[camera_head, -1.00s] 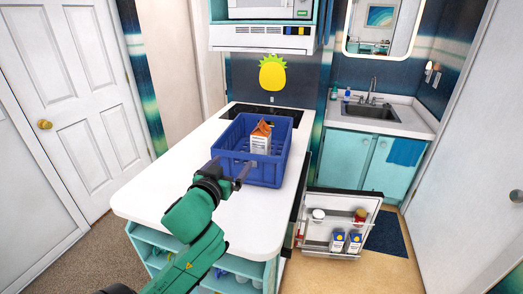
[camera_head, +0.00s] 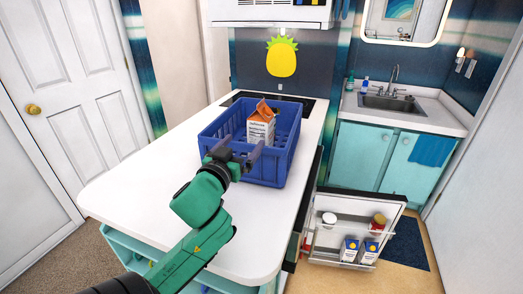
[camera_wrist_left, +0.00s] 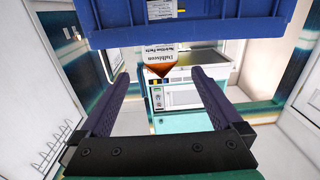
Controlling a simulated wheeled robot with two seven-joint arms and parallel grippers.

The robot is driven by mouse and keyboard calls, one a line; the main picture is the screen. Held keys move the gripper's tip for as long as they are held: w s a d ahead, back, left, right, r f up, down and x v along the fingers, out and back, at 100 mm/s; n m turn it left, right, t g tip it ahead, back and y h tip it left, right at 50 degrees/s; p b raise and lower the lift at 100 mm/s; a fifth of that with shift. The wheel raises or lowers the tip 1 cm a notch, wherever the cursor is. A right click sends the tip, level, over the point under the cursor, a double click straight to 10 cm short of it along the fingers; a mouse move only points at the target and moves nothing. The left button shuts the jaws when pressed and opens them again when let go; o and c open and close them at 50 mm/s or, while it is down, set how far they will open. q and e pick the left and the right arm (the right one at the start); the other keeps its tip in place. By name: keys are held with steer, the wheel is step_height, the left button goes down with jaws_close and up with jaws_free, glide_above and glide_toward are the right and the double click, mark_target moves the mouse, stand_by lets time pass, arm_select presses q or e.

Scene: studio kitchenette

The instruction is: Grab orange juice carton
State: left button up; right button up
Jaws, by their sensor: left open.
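The orange juice carton (camera_head: 262,130), white with an orange top, stands in a blue crate (camera_head: 270,170) on the white counter. My left gripper (camera_head: 238,155) is open and empty at the near left side of the crate, short of the carton. In the left wrist view the two dark fingers (camera_wrist_left: 158,85) are spread apart. The carton's orange top (camera_wrist_left: 161,71) shows between and beyond them, past the crate's rim (camera_wrist_left: 190,38). The crate hides the carton's lower part. My right gripper is not in view.
The white counter (camera_head: 160,165) is clear left of the crate. A dark cooktop (camera_head: 310,103) lies behind it. An open fridge door (camera_head: 345,225) with jars and cartons juts out at the lower right. A sink (camera_head: 392,104) is at the back right.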

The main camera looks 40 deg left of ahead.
mark_target(261, 118)
arm_select(q)
steer(key=x, duration=0.9)
steer(key=r+x, duration=0.1)
steer(key=x, duration=0.3)
steer(key=shift+w+a, duration=0.15)
steer(key=shift+w, duration=0.25)
steer(key=shift+w+a+f, duration=0.1)
steer(key=shift+w+f, duration=0.15)
steer(key=shift+w, duration=0.1)
steer(key=shift+s, duration=0.1)
steer(key=c, duration=1.5)
steer(key=shift+r, duration=0.3)
jaws_close()
steer(key=shift+f, duration=0.1)
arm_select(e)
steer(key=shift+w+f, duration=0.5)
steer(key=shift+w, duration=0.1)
